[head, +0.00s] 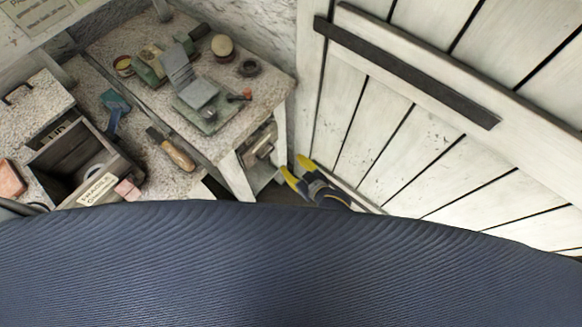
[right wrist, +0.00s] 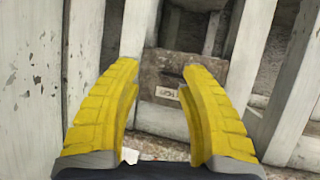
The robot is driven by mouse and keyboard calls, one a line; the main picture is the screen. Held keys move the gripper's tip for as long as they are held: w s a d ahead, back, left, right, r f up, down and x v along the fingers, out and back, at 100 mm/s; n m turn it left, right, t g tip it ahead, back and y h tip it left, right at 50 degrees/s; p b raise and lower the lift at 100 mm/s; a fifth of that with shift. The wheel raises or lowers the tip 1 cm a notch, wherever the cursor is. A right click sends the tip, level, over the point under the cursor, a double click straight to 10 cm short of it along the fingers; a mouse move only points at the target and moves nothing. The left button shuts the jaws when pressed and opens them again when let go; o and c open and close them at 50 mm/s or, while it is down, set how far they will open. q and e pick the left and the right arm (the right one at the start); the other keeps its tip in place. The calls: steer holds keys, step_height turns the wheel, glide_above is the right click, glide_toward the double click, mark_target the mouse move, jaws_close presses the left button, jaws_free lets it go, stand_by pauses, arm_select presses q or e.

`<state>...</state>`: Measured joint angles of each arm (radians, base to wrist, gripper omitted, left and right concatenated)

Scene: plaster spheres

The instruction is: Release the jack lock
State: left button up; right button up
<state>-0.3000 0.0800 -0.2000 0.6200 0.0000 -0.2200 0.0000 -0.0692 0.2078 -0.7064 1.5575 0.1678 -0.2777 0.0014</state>
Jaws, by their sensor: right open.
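My right gripper (head: 293,165) has yellow fingers and is open, beside the right end of a pale workbench (head: 229,163), low near the white plank door. In the right wrist view the open fingers (right wrist: 160,70) frame a weathered grey-brown box (right wrist: 160,62) with a small pale label (right wrist: 167,93), whose lettering is too small to read surely. Nothing shows held between the fingers. A box-like metal fitting (head: 260,146) shows under the bench top in the head view. I cannot tell which part is the jack lock. My left gripper is not in view.
The plank door (head: 385,120) with a dark bar (head: 400,70) stands close at right. A grey device (head: 195,90) and a dark ring (head: 249,67) are on the bench. An open crate (head: 116,160) stands at left. Pale posts (right wrist: 86,60) flank the box in the wrist view.

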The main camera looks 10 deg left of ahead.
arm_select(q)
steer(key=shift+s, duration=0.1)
arm_select(e)
steer(key=shift+d+f, duration=0.2)
steer(key=shift+f, duration=0.45)
